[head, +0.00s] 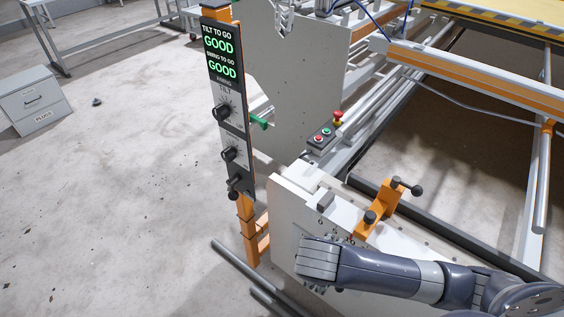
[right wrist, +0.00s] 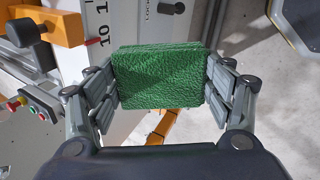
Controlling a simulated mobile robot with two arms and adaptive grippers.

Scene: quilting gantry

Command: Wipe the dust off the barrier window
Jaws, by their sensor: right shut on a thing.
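My right gripper (head: 312,262) reaches in from the lower right in the head view, in front of a white machine end plate (head: 285,215). In the right wrist view my right gripper (right wrist: 162,80) is shut on a green, rough-textured block (right wrist: 160,78), held between its two jointed fingers. The block looks like a sponge or pad; its underside is hidden. In the head view the hand hides the block. I cannot make out a barrier window or dust on one in either view. My left gripper is not in view.
A control post (head: 229,130) with knobs and two "GOOD" readouts stands left of the machine. A button box (head: 321,138) and an orange clamp (head: 380,207) with black knobs sit near my right arm. A grey cabinet (head: 34,102) stands far left; the floor between is mostly clear.

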